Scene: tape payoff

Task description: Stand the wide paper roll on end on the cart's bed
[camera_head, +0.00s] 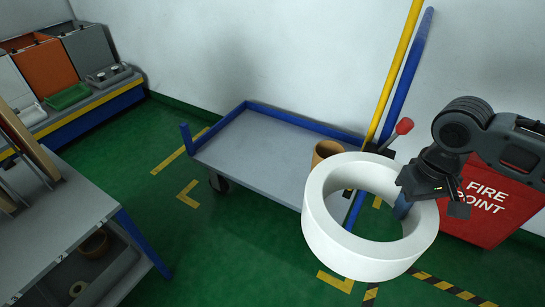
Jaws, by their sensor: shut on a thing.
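The wide paper roll (330,232) is a large white ring. My gripper (432,193) is shut on its wall at the right rim. The roll hangs in front of the cart's right end, its open hole facing up and tilted a little toward the camera. The cart's grey bed (262,150) has blue edge rails and lies left of and behind the roll. The roll hides the bed's right front part. I cannot tell how high the roll is above the bed or floor.
A small brown roll (325,150) stands at the bed's right end, close behind the white roll. A blue post (406,75), a yellow pole (396,65) and a red-knobbed lever (403,127) rise there. A red fire bin (480,205) stands right. The bed's left and middle are bare.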

